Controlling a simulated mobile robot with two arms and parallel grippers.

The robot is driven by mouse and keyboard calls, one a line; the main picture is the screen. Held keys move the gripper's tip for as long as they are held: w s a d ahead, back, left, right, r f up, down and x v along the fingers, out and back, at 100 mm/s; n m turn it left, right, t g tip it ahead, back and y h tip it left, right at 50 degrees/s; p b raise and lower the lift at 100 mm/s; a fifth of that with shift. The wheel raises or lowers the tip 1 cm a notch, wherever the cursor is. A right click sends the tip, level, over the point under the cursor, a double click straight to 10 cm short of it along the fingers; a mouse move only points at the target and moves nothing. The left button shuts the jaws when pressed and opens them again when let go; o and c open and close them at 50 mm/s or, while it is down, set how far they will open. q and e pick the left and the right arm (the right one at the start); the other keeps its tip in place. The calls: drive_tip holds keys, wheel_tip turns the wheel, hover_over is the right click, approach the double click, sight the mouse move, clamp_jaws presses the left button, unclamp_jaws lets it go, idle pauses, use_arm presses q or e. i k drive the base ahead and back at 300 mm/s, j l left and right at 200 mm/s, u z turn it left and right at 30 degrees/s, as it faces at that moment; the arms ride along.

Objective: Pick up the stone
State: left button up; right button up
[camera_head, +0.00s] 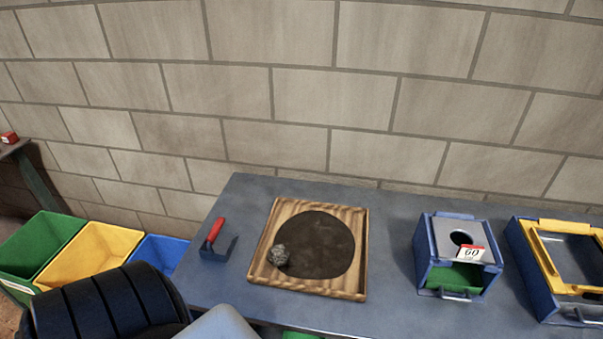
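A grey rough stone (278,255) lies in a shallow wooden tray (360,284) on the table. The stone sits near the tray's left inner side, at the edge of a patch of dark material (320,245). Neither of my grippers shows in the head view. A dark ribbed arm part of mine shows at the bottom left, with no gripper visible on it.
A blue box (427,258) with a round opening and a "60" label stands to the right. A blue and yellow machine (531,262) stands farther right. Green (40,243), yellow (95,252) and blue (163,252) bins stand left.

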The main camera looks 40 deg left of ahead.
sight(278, 255)
drive_tip(key=i+u, duration=0.25)
drive_tip(key=u, duration=0.15)
drive_tip(key=i+u, duration=0.2)
drive_tip(key=u, duration=0.15)
drive_tip(key=i+l+u, duration=0.15)
drive_tip(key=u, duration=0.25)
drive_tip(key=i, duration=0.1)
